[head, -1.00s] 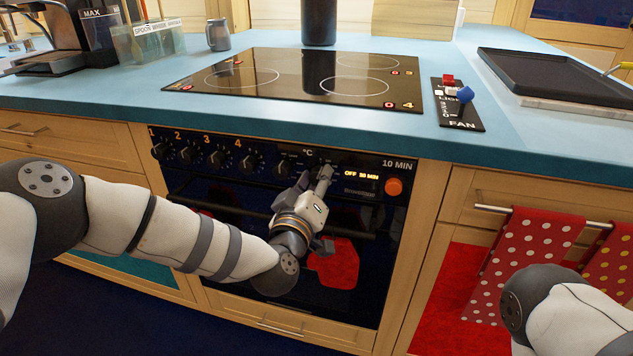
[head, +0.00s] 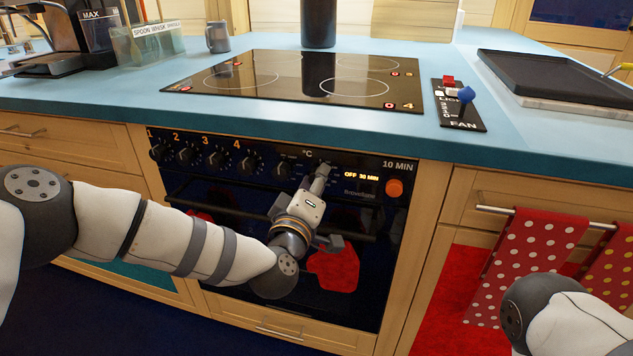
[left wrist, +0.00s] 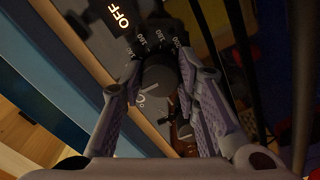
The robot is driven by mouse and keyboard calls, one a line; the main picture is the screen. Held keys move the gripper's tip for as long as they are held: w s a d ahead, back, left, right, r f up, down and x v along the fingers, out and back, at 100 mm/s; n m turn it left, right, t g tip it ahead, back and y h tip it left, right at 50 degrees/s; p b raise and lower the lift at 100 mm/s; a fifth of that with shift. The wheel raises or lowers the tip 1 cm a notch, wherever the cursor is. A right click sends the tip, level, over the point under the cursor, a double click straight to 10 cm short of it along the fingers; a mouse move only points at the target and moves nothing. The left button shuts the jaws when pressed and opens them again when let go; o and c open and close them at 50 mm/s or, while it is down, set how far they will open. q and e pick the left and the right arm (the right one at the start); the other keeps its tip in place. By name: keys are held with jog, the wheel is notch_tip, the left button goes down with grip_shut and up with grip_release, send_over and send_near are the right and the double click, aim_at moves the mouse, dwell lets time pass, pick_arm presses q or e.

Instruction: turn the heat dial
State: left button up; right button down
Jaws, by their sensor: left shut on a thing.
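The heat dial (left wrist: 158,82) is a dark round knob on the oven's black front panel, with temperature numbers around it and a °C mark close by. It sits between the two fingers of my left gripper (left wrist: 160,72), which are shut on its sides in the left wrist view. In the head view my left gripper (head: 321,172) reaches the panel just below the °C label, and its fingers hide the dial there. The pointer's exact setting is too dark to read. My right gripper is out of view; only part of my right arm shows.
A row of other knobs (head: 215,159) lies left of the gripper. An orange button (head: 394,188) and a lit display (head: 361,176) are to its right. The oven handle bar (head: 215,208) crosses below the panel. The blue worktop (head: 125,92) with the hob (head: 300,80) overhangs above.

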pick_arm(q)
jog(key=o, duration=1.2)
jog(key=shift+c, duration=0.2)
jog(key=v, duration=1.2)
